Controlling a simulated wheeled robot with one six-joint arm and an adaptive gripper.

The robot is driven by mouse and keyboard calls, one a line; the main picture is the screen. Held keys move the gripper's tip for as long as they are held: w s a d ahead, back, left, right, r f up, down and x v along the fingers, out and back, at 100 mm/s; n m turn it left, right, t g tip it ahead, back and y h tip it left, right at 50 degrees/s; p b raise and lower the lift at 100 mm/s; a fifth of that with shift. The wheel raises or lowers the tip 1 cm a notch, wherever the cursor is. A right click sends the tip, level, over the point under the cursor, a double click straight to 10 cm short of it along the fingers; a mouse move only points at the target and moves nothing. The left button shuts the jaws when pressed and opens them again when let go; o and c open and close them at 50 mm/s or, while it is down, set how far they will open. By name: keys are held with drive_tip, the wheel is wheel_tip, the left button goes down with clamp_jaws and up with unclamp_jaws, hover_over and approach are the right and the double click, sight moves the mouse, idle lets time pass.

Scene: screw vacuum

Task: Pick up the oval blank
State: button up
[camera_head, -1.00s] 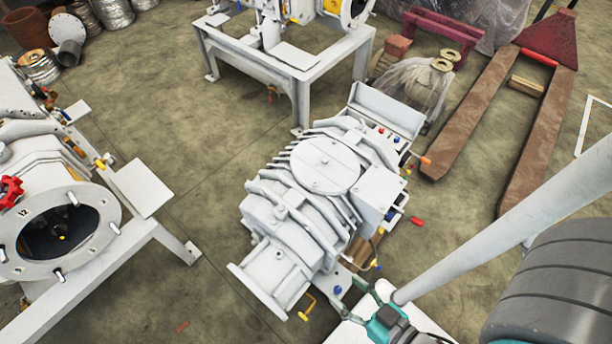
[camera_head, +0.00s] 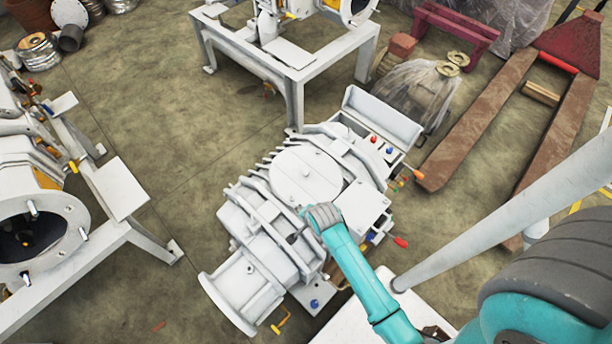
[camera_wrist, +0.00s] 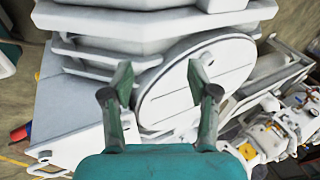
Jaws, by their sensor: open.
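A flat, light grey oval plate (camera_head: 306,175), which looks like the oval blank, lies on top of the white vacuum pump (camera_head: 262,215). In the wrist view the plate (camera_wrist: 178,88) fills the middle, with a small slot and a mark on its face. My gripper (camera_wrist: 160,72) is open and empty, its two fingers spread in front of the plate's left part. A gap seems to remain, but I cannot tell how large. In the head view my teal arm reaches over the pump from the lower right, ending beside the plate; the fingers are not clear there.
A control box with colored knobs (camera_head: 385,150) sits at the pump's far right. Another machine on a white frame (camera_head: 105,190) stands at left, and a white stand (camera_head: 290,70) behind. A rusty pallet jack (camera_head: 480,120) is at right. Open floor lies between them.

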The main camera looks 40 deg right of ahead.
sight(306, 171)
drive_tip(key=w+d+r+m+g, duration=0.1)
drive_tip(key=w+d, duration=0.1)
drive_tip(key=w, duration=0.1)
drive_tip(key=w+d+m+g, duration=0.1)
drive_tip(key=w+d+m, duration=0.1)
drive_tip(key=w+d+r+m, duration=0.1)
drive_tip(key=w+d+m, duration=0.1)
drive_tip(key=w, duration=0.1)
drive_tip(key=shift+w+d+r+g+y, duration=0.3)
drive_tip(key=shift+w+d+r+g, duration=0.05)
drive_tip(key=shift+g, duration=0.05)
drive_tip(key=w+d+r+m+g, duration=0.2)
drive_tip(key=w+d+r+m, duration=0.2)
drive_tip(key=w+d+r, duration=0.15)
drive_tip(key=shift+y, duration=0.4)
drive_tip(key=f, duration=0.4)
drive_tip(key=shift+s+d+f, duration=0.2)
drive_tip(key=shift+s, duration=0.1)
drive_tip(key=shift+s+f, duration=0.15)
drive_tip(key=shift+f, duration=1.15)
drive_tip(key=shift+s+f, duration=0.15)
drive_tip(key=shift+f, duration=1.1)
clamp_jaws()
